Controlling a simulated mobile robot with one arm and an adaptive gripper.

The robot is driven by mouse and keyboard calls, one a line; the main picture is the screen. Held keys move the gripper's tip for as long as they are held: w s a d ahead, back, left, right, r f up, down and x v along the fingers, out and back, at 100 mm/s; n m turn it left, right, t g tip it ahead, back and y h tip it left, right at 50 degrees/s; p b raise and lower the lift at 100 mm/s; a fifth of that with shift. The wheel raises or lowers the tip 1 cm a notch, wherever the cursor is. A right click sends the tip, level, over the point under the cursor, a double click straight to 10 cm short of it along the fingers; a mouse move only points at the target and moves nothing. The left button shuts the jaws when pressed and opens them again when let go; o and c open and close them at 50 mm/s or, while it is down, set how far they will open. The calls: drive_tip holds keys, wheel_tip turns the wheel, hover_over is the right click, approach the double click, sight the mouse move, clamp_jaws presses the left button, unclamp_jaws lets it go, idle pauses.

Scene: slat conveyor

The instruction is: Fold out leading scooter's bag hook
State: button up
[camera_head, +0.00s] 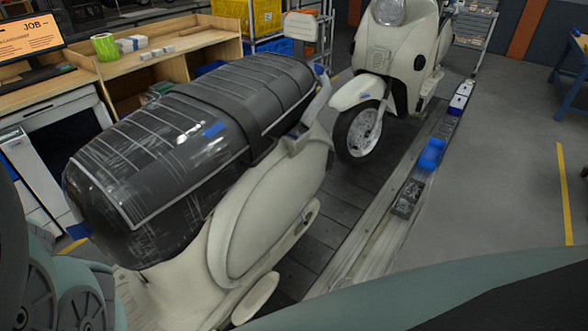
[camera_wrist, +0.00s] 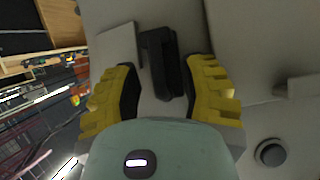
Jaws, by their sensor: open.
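In the wrist view a black bag hook (camera_wrist: 158,68) sits on a cream scooter panel (camera_wrist: 245,45). It looks folded flat, with a narrow gap along its right side. My gripper (camera_wrist: 162,76) is open, with one yellow-padded finger on each side of the hook. Whether either finger touches it cannot be told. In the head view one cream scooter (camera_head: 275,215) with a wrapped black seat (camera_head: 190,135) stands close by. Another cream scooter (camera_head: 395,60) stands behind it, facing me. My gripper and the hook do not show in the head view.
The scooters stand on a dark slat conveyor (camera_head: 310,240) with a pale side rail (camera_head: 375,235). A wooden workbench (camera_head: 165,70) is at the left, with a yellow crate (camera_head: 262,14) beyond. The grey floor (camera_head: 500,150) at the right is clear. A round dark button (camera_wrist: 270,152) is on the panel.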

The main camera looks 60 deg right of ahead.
drive_tip(key=shift+w+a+f, duration=0.1)
idle(0.4)
clamp_jaws()
idle(0.3)
